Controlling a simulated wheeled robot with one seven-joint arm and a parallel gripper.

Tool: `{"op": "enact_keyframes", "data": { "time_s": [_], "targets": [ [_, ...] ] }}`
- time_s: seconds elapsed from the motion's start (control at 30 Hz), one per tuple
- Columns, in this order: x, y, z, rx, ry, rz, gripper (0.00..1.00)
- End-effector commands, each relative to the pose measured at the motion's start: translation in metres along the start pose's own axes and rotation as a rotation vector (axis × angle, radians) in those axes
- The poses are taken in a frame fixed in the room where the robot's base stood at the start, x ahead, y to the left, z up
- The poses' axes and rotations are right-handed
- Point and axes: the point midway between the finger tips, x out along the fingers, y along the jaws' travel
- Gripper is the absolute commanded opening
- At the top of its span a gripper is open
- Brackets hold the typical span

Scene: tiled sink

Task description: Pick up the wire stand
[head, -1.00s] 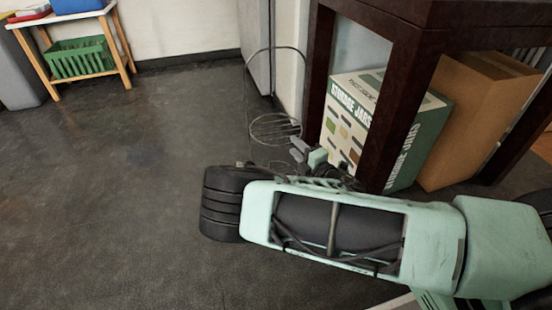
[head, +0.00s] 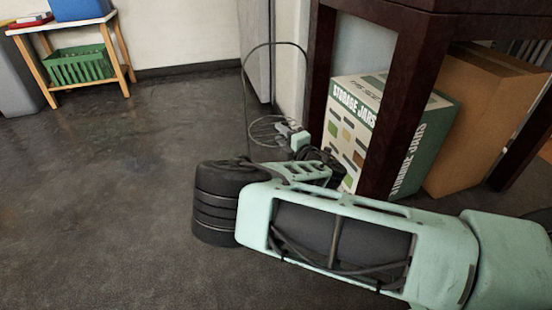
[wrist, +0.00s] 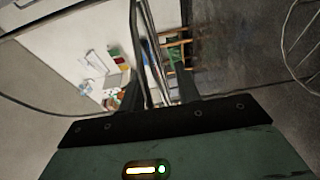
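The wire stand (head: 245,92) is a tall thin wire hoop over a round ringed base, upright on the dark floor beside the table leg. My gripper (head: 286,130) is low over the right part of the base in the head view, and its small size there hides the fingers' details. In the wrist view, my gripper's two dark fingers (wrist: 158,92) stand apart. Curved wire of the stand (wrist: 299,42) shows at the right edge, and another thin wire runs in from the left towards the gripper body.
A dark wooden table (head: 388,110) stands close on the right, with a storage jars box (head: 352,125) and a cardboard box (head: 480,120) under it. A grey cabinet side (head: 257,45) and wall are behind the stand. A wooden shelf with a green basket (head: 80,63) is far left. Floor at left is clear.

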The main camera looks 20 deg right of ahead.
Motion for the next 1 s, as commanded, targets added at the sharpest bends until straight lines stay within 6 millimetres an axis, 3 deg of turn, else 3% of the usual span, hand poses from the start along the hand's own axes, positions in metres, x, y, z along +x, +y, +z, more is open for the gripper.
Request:
{"op": "enact_keyframes", "data": {
  "time_s": [0.07, 0.2, 1.0],
  "targets": [
    [-0.0002, 0.0004, 0.0001, 0.000, 0.000, 0.000, 0.33],
    [-0.0003, 0.0003, 0.0000, 0.000, 0.000, 0.000, 0.00],
    [-0.0005, -0.0001, 0.0000, 0.000, 0.000, 0.000, 0.00]
  ]
}}
